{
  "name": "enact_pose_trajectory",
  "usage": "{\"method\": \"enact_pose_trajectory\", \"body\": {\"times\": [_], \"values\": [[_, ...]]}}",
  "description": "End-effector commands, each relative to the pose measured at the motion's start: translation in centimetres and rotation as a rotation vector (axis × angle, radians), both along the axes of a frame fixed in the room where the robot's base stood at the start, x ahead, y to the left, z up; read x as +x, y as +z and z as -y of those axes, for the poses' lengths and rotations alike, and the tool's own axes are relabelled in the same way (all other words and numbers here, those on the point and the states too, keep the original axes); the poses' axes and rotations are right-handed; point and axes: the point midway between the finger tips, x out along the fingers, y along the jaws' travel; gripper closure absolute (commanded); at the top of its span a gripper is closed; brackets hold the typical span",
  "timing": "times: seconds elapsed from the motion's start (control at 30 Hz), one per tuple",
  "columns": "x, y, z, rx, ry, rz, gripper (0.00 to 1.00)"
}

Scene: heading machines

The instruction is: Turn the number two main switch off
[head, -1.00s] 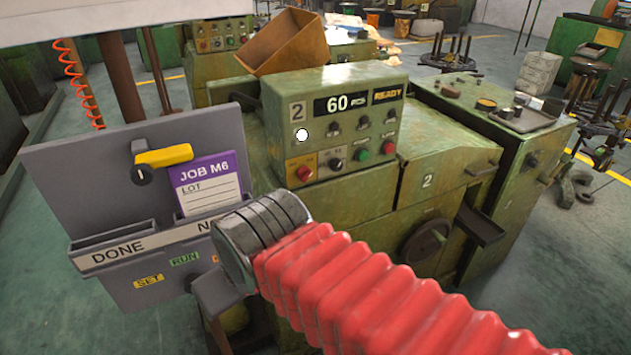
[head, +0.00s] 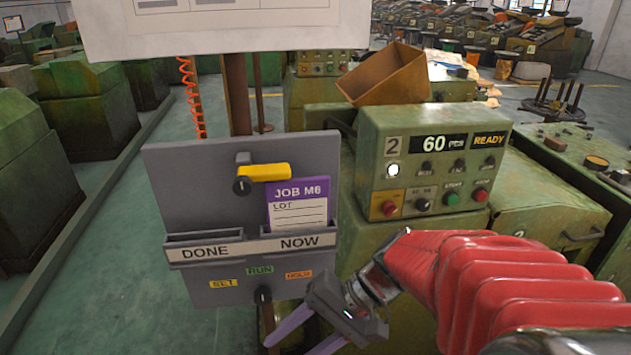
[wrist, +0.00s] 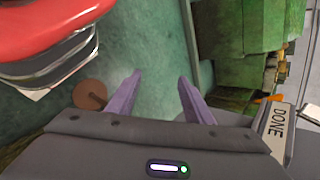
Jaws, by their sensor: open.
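The number 2 machine's control panel (head: 432,160) stands right of centre in the head view. Its display reads 60 and READY, and a white lamp (head: 393,170) is lit. At its lower left a red knob (head: 390,208) sits on a yellow plate, with a black knob (head: 423,204) beside it. Which one is the main switch I cannot read. My gripper (head: 298,343) is low in front, below and left of the panel, pointing down-left. Its purple fingers are apart and empty, also in the wrist view (wrist: 159,79). The wrist view does not show the panel.
A grey board (head: 165,190) with DONE and NOW pockets, a purple job card (head: 300,204) and a yellow handle (head: 264,172) stands close left of my gripper. Open green floor (head: 110,290) lies at left.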

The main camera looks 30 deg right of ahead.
Motion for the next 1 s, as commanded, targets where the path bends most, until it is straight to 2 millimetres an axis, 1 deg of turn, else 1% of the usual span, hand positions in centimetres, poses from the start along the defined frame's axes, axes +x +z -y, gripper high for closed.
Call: {"method": "enact_pose_trajectory", "body": {"times": [0.03,0.17,0.27,0.37,0.47,0.57,0.6,0.67,0.73,0.83,0.9,1.0], "values": [[0.6,0.0,0.5,0.066,-0.05,-0.008,0.53],[2.3,0.6,1.7,0.236,-0.174,0.004,0.53],[3.8,1.2,3.4,0.361,-0.277,0.033,0.53],[5.2,1.8,5.7,0.48,-0.387,0.075,0.53],[6.4,2.3,8.6,0.589,-0.504,0.133,0.53],[7.3,2.7,12.1,0.686,-0.624,0.203,0.53],[7.5,2.8,13.6,0.723,-0.675,0.235,0.53],[7.6,2.9,16.1,0.773,-0.751,0.284,0.53],[7.5,2.9,19.1,0.825,-0.845,0.348,0.53],[6.7,2.6,23.6,0.889,-0.982,0.447,0.53],[5.8,2.3,26.7,0.921,-1.074,0.518,0.53],[4.4,1.8,30.1,0.949,-1.181,0.602,0.53]]}}
